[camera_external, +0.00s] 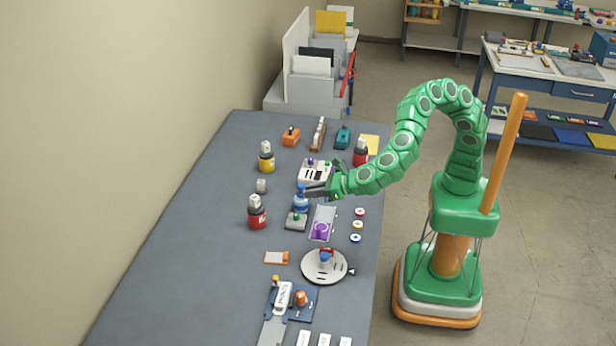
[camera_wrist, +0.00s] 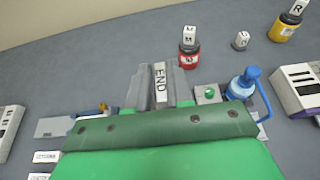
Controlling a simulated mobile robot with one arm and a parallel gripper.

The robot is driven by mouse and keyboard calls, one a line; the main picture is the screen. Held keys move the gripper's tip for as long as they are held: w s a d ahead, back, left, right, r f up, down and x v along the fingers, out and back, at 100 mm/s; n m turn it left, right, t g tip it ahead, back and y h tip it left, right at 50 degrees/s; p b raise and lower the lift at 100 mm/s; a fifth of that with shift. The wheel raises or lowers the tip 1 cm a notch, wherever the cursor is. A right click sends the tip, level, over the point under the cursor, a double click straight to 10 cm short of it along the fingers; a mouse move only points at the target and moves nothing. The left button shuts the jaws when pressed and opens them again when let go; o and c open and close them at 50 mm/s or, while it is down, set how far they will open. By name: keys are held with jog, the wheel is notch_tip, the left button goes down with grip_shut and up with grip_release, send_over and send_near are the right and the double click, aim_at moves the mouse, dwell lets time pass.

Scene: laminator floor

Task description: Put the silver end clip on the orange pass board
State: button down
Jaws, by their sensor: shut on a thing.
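My gripper (camera_wrist: 160,90) is shut on the silver end clip (camera_wrist: 160,80), a narrow pale piece marked END that stands up between the two grey fingers in the wrist view. In the external view my gripper (camera_external: 314,191) is over the bench, beside the top of the blue bottle. The clip is too small to make out there. The orange pass board (camera_external: 276,257) is a small orange-and-pale plate lying on the bench, nearer the front than my gripper and apart from it. I cannot make it out in the wrist view; my gripper may hide it.
The blue bottle (camera_external: 301,202) stands close by my gripper; it also shows in the wrist view (camera_wrist: 244,84). The left of the bench (camera_external: 190,235) is clear.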

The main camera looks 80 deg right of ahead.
notch_tip(320, 180, down, 8)
send_over(278, 258)
jog(key=shift+s+f, duration=0.15)
jog(key=shift+f, duration=4.8)
jog(key=shift+f, duration=1.7)
jog(key=shift+f, duration=0.6)
jog(key=c, duration=1)
grip_release()
